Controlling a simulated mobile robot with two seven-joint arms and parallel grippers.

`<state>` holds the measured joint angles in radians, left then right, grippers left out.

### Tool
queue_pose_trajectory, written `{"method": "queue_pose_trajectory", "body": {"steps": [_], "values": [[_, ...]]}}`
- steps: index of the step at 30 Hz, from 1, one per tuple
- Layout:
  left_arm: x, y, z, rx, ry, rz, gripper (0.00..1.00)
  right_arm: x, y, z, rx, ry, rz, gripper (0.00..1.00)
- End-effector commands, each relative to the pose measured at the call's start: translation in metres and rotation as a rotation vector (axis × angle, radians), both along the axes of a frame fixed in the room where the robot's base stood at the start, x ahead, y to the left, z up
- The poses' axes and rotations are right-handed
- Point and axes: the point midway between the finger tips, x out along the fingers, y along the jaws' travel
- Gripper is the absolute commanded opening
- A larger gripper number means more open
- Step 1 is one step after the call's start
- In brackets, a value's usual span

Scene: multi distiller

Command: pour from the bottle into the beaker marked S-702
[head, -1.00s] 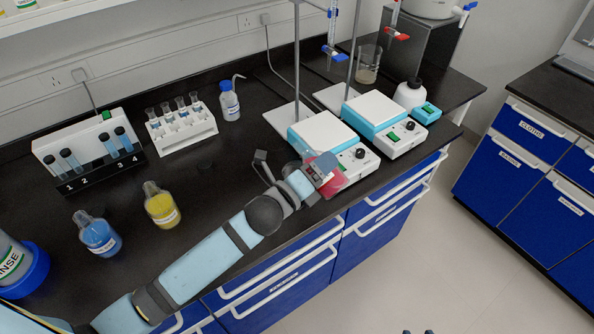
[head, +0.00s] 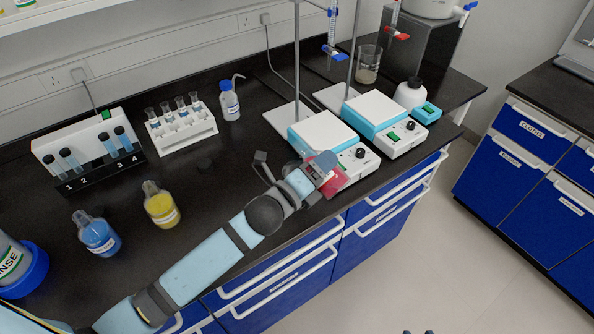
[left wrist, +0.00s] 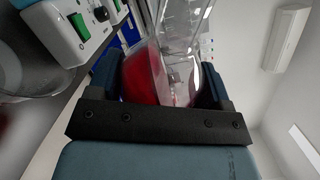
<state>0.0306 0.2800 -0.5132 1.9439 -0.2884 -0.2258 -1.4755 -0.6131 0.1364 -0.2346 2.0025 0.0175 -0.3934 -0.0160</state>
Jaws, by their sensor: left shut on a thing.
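My left gripper (head: 316,170) is shut on a bottle of red liquid (head: 333,187), held in front of the left hotplate. In the left wrist view the clear bottle (left wrist: 180,35) lies between the fingers, with red liquid (left wrist: 143,78) gathered on its left side, so it looks tilted. A rounded clear glass rim (left wrist: 28,82) shows at the left edge of that view; I cannot tell which vessel it is. A glass beaker (head: 368,65) with pale contents stands behind the right hotplate. I can read no S-702 mark.
Two hotplates (head: 322,132) (head: 374,108) with stands and burettes are close to the held bottle. A white bottle (head: 409,94) stands at right. Blue (head: 98,236) and yellow (head: 161,206) bottles and a tube rack (head: 182,128) are left. The bench's front edge runs beneath my arm.

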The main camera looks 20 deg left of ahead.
Motion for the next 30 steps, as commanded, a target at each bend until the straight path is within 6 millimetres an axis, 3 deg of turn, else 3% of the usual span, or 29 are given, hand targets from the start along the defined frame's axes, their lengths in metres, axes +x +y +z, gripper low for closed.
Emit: {"method": "queue_pose_trajectory", "body": {"steps": [30], "values": [[-0.0005,-0.0011,-0.0007,-0.056,0.024,-0.001,0.34,0.0004,0.0005,-0.0042,0.004,0.005,-0.002,0.43]]}}
